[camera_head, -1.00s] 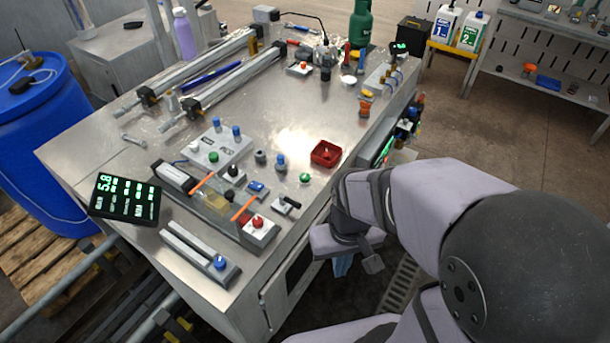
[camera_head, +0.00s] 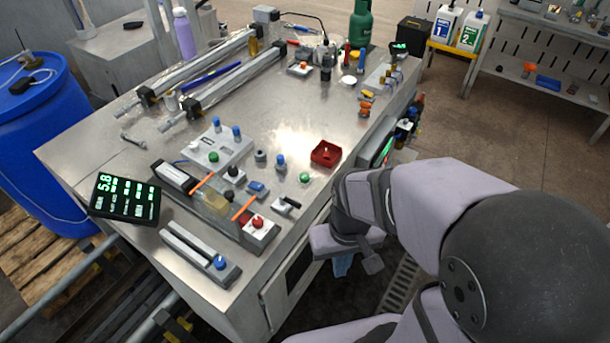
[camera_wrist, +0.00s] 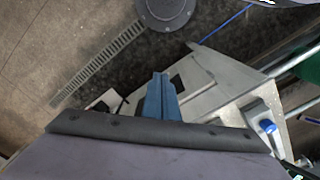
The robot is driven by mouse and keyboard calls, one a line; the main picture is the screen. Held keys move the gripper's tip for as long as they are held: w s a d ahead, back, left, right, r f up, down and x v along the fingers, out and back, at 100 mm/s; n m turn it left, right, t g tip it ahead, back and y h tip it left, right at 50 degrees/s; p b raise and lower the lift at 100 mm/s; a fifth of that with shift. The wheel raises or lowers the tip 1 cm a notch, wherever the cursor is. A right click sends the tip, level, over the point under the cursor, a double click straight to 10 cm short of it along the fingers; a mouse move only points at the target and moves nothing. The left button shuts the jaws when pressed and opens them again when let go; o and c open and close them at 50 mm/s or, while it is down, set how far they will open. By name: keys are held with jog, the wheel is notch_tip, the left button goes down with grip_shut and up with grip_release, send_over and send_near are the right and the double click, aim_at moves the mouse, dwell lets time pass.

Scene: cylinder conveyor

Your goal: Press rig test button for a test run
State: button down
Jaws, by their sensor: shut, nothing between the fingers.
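Several buttons and knobs stand on the metal bench (camera_head: 110,155); I cannot read which is the rig test button. A red button (camera_head: 257,221) sits on a pale box at the front edge. A blue button (camera_head: 220,262) is on a grey rail block, which also shows in the wrist view (camera_wrist: 268,126). A green button (camera_head: 305,177) stands near the red tray (camera_head: 326,153). Another green button (camera_head: 213,157) is on a grey box with blue knobs. My gripper (camera_head: 342,267), with blue fingers, is beyond the bench's front right edge, apart from the buttons. Its fingers (camera_wrist: 160,98) are shut and empty.
A black display (camera_head: 125,199) reading 5.8 stands at the bench's left edge. Two long rails (camera_head: 235,80) cross the back of the bench. A blue drum (camera_head: 40,150) stands at the left. Open floor with a drain grate (camera_head: 400,285) lies below my gripper.

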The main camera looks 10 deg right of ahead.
jog(key=shift+w, duration=0.1)
notch_tip(320, 180, up, 7)
jog(key=m+t+y, duration=0.4)
jog(key=m+t, duration=0.4)
jog(key=m, duration=1.4)
send_over(308, 179)
jog(key=shift+w+f+b, duration=0.15)
jog(key=shift+f+b, duration=0.05)
jog(key=shift+b, duration=0.25)
jog(key=shift+f, duration=0.15)
notch_tip(308, 179, down, 8)
jog(key=b, duration=0.8)
jog(key=shift+f, duration=0.25)
